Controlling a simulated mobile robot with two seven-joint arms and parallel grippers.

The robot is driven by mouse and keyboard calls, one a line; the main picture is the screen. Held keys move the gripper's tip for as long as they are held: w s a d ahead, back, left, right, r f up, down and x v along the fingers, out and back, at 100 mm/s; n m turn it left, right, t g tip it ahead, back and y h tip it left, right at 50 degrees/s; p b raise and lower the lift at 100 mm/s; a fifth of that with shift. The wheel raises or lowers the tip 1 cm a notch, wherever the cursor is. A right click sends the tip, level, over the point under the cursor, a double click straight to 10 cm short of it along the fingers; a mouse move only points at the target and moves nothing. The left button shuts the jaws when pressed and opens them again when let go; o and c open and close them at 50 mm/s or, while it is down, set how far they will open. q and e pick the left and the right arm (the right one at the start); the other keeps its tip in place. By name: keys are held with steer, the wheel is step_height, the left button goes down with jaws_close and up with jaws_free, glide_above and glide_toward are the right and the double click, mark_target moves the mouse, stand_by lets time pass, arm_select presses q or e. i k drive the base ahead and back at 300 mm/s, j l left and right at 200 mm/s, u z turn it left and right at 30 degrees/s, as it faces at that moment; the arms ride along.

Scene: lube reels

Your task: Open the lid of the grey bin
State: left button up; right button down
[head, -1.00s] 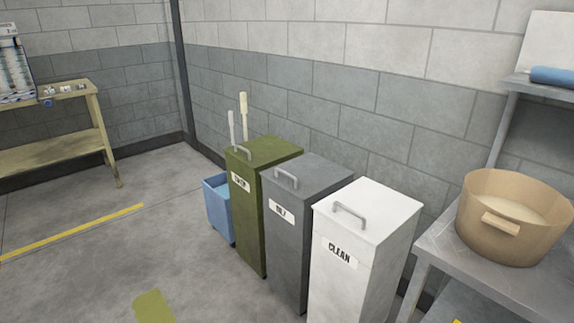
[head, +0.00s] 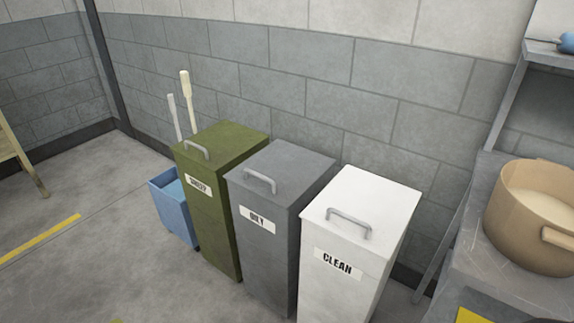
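The grey bin (head: 268,246) stands between a green bin and a white bin, in the middle of the head view. Its front label reads "OILY". Its flat grey lid (head: 291,163) is shut, with a raised bar handle (head: 260,181) near the front edge of the top. Neither of my grippers shows in the head view.
The green bin (head: 215,234) touches or nearly touches the grey one on the left. The white bin (head: 338,290), labelled "CLEAN", is close on the right. A blue bucket (head: 173,213) stands far left. A metal bench (head: 490,265) with a tan tub (head: 530,220) is at right.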

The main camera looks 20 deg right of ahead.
mark_target(280, 173)
steer(key=i+z, duration=0.2)
steer(key=z, duration=0.15)
steer(key=i+j+z, duration=0.15)
steer(key=z, duration=0.2)
steer(key=i+j+z, duration=0.1)
steer(key=z, duration=0.25)
steer(key=i+j, duration=0.05)
